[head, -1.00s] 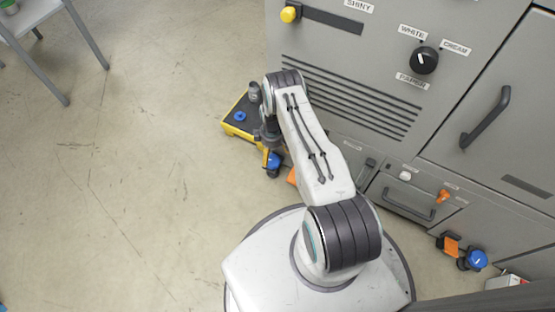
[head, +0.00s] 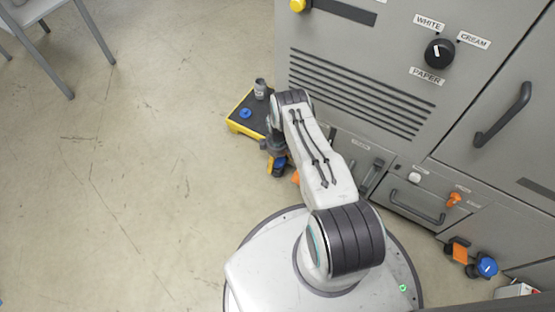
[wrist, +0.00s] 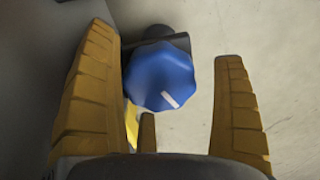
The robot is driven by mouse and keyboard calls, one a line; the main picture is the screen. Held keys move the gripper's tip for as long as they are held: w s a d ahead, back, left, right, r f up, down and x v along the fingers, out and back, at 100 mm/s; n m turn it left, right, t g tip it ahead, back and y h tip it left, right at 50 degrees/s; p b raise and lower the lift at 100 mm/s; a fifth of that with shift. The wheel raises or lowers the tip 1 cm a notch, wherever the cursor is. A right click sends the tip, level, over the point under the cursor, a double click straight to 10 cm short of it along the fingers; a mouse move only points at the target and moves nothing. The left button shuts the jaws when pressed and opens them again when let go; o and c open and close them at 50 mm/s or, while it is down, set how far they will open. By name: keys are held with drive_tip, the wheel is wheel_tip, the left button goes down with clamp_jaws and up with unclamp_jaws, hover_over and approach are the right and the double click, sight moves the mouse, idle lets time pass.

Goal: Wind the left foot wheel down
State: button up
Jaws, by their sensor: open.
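The left foot wheel is a blue lobed knob with a white mark. It shows large in the wrist view (wrist: 160,78), between the fingers of my gripper (wrist: 165,48) and nearer the left one. My gripper is open, with a yellow finger on each side of the wheel; whether either touches it I cannot tell.
The grey machine (head: 350,60) stands to the right. A yellow-edged black platform (head: 235,124) with a blue disc and a grey cylinder lies just beyond my gripper. Another blue wheel (head: 487,266) is at the right foot, beside an orange part (head: 459,253).

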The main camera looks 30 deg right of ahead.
drive_tip(key=c, duration=1.3)
drive_tip(key=shift+o, duration=0.2)
drive_tip(key=shift+f+m+b, duration=0.15)
drive_tip(key=shift+m+b, duration=0.9)
drive_tip(key=shift+m, duration=0.05)
drive_tip(key=shift+m+b, duration=0.6)
drive_tip(key=shift+m, duration=0.7)
drive_tip(key=o, duration=1.3)
drive_tip(key=shift+r, duration=0.2)
drive_tip(key=shift+c, duration=0.2)
drive_tip(key=shift+w, duration=0.15)
drive_tip(key=shift+d+r, duration=0.1)
